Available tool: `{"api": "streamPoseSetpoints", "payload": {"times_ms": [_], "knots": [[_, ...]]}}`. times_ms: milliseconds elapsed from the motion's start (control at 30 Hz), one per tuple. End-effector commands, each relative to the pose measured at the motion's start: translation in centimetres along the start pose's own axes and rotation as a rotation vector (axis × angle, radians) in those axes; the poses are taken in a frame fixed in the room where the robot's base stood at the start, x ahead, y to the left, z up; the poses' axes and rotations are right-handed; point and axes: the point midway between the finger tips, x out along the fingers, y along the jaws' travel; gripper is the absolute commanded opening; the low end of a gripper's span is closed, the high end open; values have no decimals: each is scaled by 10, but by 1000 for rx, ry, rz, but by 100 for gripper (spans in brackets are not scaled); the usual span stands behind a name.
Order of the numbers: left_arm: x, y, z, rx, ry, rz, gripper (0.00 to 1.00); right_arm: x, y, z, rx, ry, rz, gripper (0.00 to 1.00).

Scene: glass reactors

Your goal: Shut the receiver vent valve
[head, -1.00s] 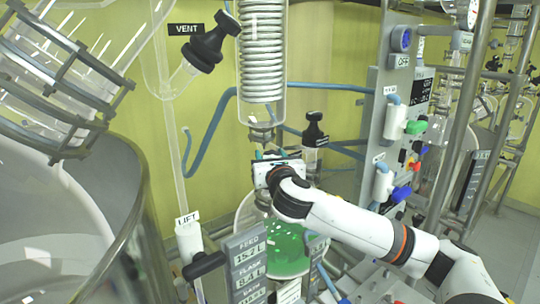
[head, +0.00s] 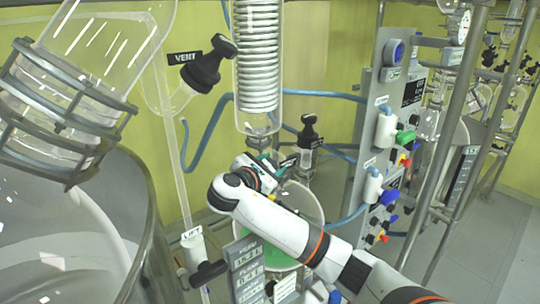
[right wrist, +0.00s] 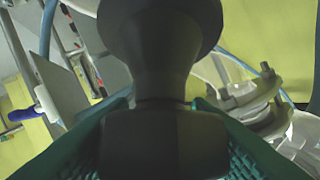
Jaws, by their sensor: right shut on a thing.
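The receiver vent valve (head: 308,132) is a black-capped knob on a clear stem, above the round receiver flask (head: 268,256) with green liquid. My right gripper (head: 287,168) reaches it from the left, its green fingers at the stem. In the right wrist view, the black valve handle (right wrist: 160,90) fills the middle, with a wide round head above a narrower neck and a block. The green fingers of my right gripper (right wrist: 160,150) press on both sides of the block. Their contact is partly hidden in the head view. My left gripper is not in view.
A coiled glass condenser (head: 258,60) hangs just above the gripper. Another black valve (head: 208,62) labelled VENT is at upper left, and a LIFT valve (head: 205,268) at lower left. A grey control panel (head: 375,150) stands right. A large glass vessel (head: 150,230) fills the left.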

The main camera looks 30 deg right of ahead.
Motion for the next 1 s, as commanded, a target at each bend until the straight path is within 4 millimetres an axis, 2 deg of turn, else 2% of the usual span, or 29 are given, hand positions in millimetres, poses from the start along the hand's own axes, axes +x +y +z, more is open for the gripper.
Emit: {"api": "streamPoseSetpoints", "payload": {"times_ms": [33,100,400,1000], "knots": [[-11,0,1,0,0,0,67,-1,-2,-4,24,-3,41,22],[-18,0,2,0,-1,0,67,-2,-2,-4,61,-3,96,22],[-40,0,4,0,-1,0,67,-2,3,-2,219,-4,334,22],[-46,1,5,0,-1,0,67,-5,9,4,501,-6,751,22]]}}
